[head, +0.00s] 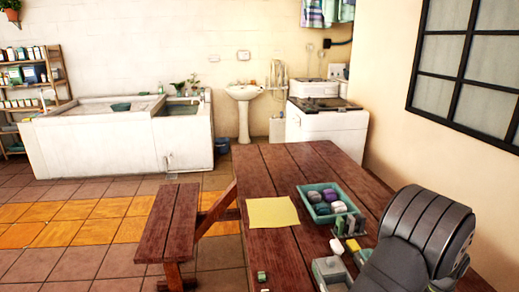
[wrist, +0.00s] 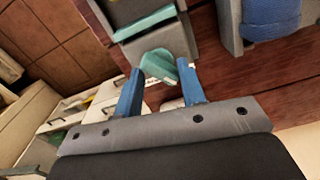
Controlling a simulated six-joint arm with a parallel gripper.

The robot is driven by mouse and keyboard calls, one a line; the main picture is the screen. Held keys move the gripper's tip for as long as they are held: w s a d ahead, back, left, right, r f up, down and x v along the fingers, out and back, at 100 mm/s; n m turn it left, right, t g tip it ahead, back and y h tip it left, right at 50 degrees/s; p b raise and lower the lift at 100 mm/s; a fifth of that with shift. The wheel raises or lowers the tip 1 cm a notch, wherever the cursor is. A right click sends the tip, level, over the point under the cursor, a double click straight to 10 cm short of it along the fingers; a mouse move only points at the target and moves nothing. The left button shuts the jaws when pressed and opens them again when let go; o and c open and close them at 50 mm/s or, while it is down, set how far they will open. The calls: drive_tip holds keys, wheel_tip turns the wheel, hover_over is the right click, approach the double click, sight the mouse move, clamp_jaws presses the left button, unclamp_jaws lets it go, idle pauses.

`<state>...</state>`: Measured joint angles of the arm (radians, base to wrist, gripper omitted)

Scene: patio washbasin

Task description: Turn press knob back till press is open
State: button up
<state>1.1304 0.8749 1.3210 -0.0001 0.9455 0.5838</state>
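In the wrist view, the press (wrist: 150,18) is a grey body with a teal strip across it. Its teal knob (wrist: 158,68) sits at the near end on a rounded grey mount. My gripper (wrist: 159,74) has two blue fingers, one on each side of the knob, and is open. Small gaps seem to show between fingers and knob; contact cannot be told. In the head view, a grey block (head: 328,268) at the table's near edge may be the press. My dark arm covers the right side there, and my fingers cannot be made out.
A teal tray (head: 309,209) of rounded pieces and a yellow sheet (head: 272,212) lie on the wooden table (head: 285,165). A slotted rack (head: 348,225) stands near the tray. A small green block (head: 262,276) lies at the front left. A blue piece (wrist: 270,18) in a grey holder is beside the press.

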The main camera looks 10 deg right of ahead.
wheel_tip(320, 180, up, 17)
drive_tip(key=n, duration=0.8)
drive_tip(key=f, duration=1.7)
drive_tip(key=shift+s+a, duration=0.15)
drive_tip(key=shift+a, duration=0.05)
drive_tip(key=shift+n, duration=0.3)
clamp_jaws()
